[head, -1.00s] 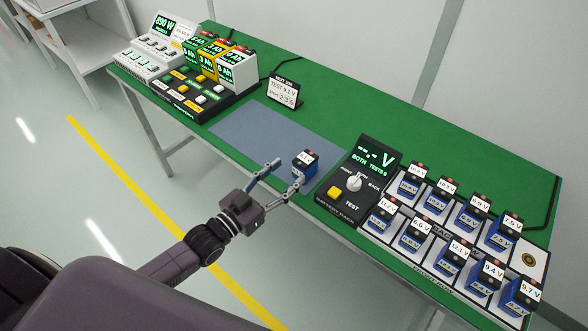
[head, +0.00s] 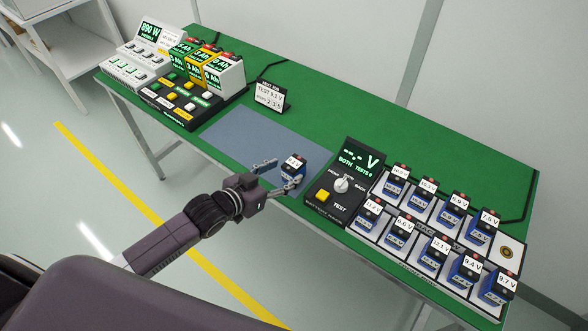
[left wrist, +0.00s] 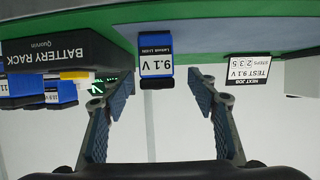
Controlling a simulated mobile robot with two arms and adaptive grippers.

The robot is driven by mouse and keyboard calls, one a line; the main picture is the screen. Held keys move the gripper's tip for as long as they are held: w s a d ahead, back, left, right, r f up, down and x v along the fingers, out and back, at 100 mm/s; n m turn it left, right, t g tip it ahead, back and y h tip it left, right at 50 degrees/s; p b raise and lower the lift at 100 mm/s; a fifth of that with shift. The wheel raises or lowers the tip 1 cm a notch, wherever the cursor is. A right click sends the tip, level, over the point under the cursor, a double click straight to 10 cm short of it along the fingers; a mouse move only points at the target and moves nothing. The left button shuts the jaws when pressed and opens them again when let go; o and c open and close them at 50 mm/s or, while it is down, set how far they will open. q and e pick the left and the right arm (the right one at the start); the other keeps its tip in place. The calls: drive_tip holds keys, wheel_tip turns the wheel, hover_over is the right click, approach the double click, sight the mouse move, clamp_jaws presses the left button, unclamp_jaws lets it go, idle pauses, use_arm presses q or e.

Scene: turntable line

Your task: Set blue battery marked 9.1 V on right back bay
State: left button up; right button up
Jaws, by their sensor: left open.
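The blue battery (head: 293,169), marked 9.1 V, stands on the grey mat (head: 247,139) near its right end. My left gripper (head: 285,174) is open at the battery, its fingertips close to either side. In the left wrist view the battery (left wrist: 156,66) appears upside down, just ahead of the gap between the open fingers (left wrist: 161,78), with room on both sides. The rack (head: 453,247) at the right holds two rows of blue batteries. The right-end bay of its back row (head: 507,251) is bare, with a round tan mark. My right gripper is not in view.
A black tester (head: 331,204) with a knob and yellow button stands between mat and rack. A job sign (head: 270,97) reading TEST 9.1 V stands behind the mat. A charger block (head: 190,100) with several packs is at the left. Green table is free behind the tester.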

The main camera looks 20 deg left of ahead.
sight(294, 166)
use_arm(q)
drive_tip(key=x, duration=0.2)
drive_tip(key=p+x, duration=0.1)
drive_tip(key=x, duration=0.2)
drive_tip(key=shift+d+r, duration=0.2)
drive_tip(key=shift+r, duration=0.05)
drive_tip(key=shift+s, duration=0.1)
drive_tip(key=shift+r, duration=0.1)
clamp_jaws()
